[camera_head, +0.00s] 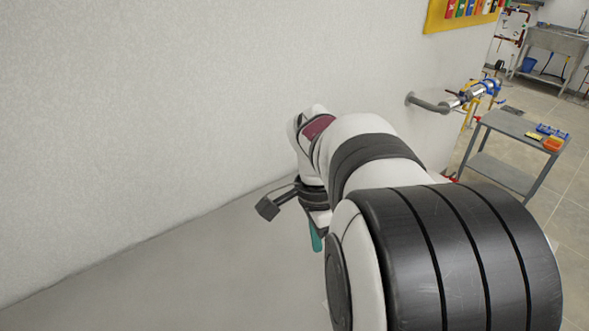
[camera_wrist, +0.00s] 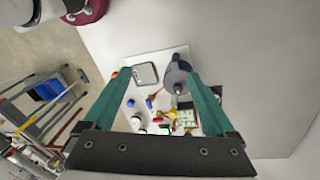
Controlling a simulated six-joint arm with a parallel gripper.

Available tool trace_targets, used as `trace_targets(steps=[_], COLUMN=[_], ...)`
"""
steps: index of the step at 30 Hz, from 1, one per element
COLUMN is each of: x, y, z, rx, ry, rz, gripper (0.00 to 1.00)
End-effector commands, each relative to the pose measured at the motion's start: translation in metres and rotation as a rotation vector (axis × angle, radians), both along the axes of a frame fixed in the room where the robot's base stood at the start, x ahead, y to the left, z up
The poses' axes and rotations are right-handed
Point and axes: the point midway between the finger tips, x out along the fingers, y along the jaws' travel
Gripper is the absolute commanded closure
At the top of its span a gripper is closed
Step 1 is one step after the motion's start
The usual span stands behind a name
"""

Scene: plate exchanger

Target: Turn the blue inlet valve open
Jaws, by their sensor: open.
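In the head view, a blue part (camera_head: 491,87), which may be the blue inlet valve, sits at the end of a grey pipe (camera_head: 432,105) beyond my arm. It is small there, and I cannot tell whether it is open or shut. My gripper (camera_head: 315,238) shows in the head view only as a teal finger below my wrist, far to the left of the blue part. In the wrist view, my gripper (camera_wrist: 160,74) has its two teal fingers wide apart with nothing held between them. I cannot make out the valve in the wrist view.
In the wrist view, a white surface below holds a grey tray (camera_wrist: 145,74), a grey round object (camera_wrist: 177,82) and several small items. In the head view, a grey table (camera_head: 507,124) stands at the right and a bare wall (camera_head: 150,90) at the left.

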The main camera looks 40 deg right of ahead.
Motion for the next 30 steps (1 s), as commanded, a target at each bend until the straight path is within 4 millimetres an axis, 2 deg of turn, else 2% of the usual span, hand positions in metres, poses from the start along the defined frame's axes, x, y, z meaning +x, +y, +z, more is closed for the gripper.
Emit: trace_targets(steps=[1, 3, 6, 8, 10, 13, 24, 30], x=[-0.003, -0.021, -0.053, -0.067, -0.076, -0.082, -0.122, -0.133], y=[-0.055, -0.123, -0.187, -0.207, -0.216, -0.217, -0.215, -0.216], z=[-0.011, -0.025, -0.045, -0.052, -0.058, -0.072, -0.17, -0.196], rx=[-0.055, -0.152, -0.26, -0.3, -0.323, -0.327, -0.322, -0.324], ry=[0.047, 0.102, 0.157, 0.175, 0.185, 0.187, 0.187, 0.184], rz=[-0.269, -0.63, -0.986, -1.105, -1.168, -1.178, -1.175, -1.173], gripper=[0.1, 0.1, 0.1, 0.1, 0.1, 0.1, 0.1, 0.1])
